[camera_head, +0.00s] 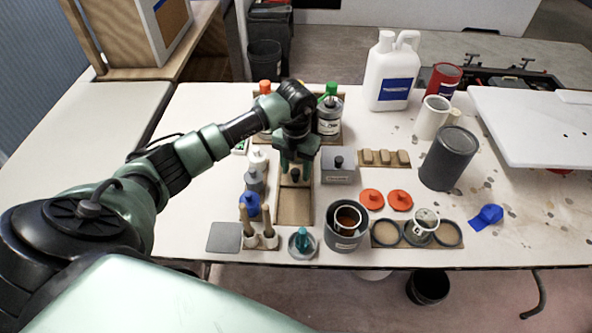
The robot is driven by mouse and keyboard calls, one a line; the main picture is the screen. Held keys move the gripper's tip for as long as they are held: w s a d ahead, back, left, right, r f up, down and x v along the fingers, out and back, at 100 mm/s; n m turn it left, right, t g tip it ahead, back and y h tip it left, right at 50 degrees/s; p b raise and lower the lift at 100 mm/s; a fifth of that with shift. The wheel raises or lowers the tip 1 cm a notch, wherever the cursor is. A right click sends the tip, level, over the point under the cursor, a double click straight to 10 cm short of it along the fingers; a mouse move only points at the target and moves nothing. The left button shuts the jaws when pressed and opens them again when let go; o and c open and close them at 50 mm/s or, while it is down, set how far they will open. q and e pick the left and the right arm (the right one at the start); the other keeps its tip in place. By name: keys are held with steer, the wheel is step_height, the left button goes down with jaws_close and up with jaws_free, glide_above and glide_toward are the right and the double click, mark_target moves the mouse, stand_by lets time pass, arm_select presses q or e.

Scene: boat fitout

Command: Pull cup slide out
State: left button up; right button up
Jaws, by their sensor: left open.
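A narrow tan board or slide (294,208) lies on the table below my left gripper. A small dark knob shows on it just under the fingers. My left gripper (295,172) is open and points down, its fingers either side of the knob as seen from here; I cannot tell whether they touch it. The gripper and wrist hide the far end of the slide. A tan rack (398,241) with ring-shaped recesses holds a white-and-grey cup (424,224); I cannot tell which is the cup slide. My right gripper is not in view.
Blue and grey bottles (251,205) and wooden-handled brushes (268,226) stand left of the slide. A grey box with a knob (338,167) and a grey pot (346,234) stand to its right. A dark can (448,158) and white jug (390,75) stand farther right.

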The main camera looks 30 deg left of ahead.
arm_select(q)
steer(key=shift+f, duration=0.65)
jaws_close()
stand_by(1.0)
